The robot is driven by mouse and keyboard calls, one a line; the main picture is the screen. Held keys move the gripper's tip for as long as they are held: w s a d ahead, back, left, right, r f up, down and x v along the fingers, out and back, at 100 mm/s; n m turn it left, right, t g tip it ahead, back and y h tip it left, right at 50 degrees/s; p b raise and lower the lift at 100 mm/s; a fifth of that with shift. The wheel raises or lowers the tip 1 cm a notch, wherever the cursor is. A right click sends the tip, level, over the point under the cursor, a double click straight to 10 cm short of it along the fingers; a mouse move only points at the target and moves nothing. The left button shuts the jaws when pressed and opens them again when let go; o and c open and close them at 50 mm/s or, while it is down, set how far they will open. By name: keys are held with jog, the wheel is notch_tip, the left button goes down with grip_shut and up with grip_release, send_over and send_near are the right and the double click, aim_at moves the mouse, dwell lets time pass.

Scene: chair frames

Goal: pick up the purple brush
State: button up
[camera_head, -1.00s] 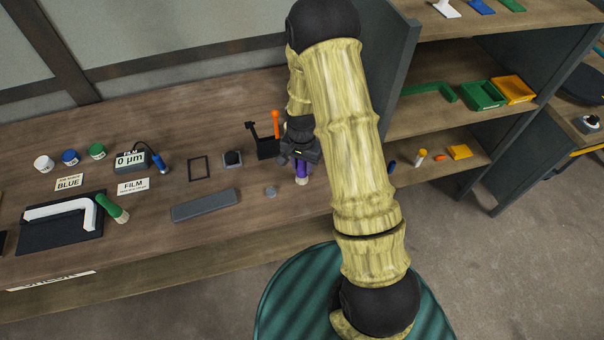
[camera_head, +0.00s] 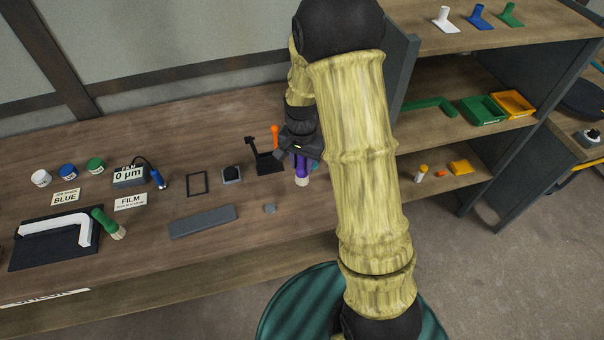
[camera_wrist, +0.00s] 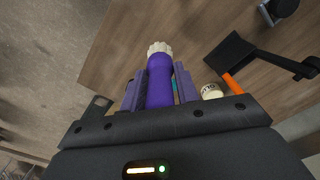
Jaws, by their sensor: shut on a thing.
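The purple brush (camera_head: 301,167) has a purple handle and pale bristles. It hangs bristles down below my gripper (camera_head: 299,157), near the right part of the wooden bench. In the wrist view the brush (camera_wrist: 160,80) lies between the two fingers of my gripper (camera_wrist: 158,88), which are shut on its handle. The pale bristle end points away from the gripper. My arm hides part of the bench behind it, and I cannot tell exactly how high the bristles are above the wood.
A black holder (camera_head: 266,160) with an orange-handled tool (camera_head: 275,136) stands just left of my gripper. A grey bar (camera_head: 203,221) and a small grey disc (camera_head: 269,208) lie nearby. A green brush (camera_head: 109,224) rests by a white bent part (camera_head: 60,226). Shelves (camera_head: 450,184) stand at right.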

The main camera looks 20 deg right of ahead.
jog(key=shift+r, duration=0.95)
jog(key=shift+f, duration=0.1)
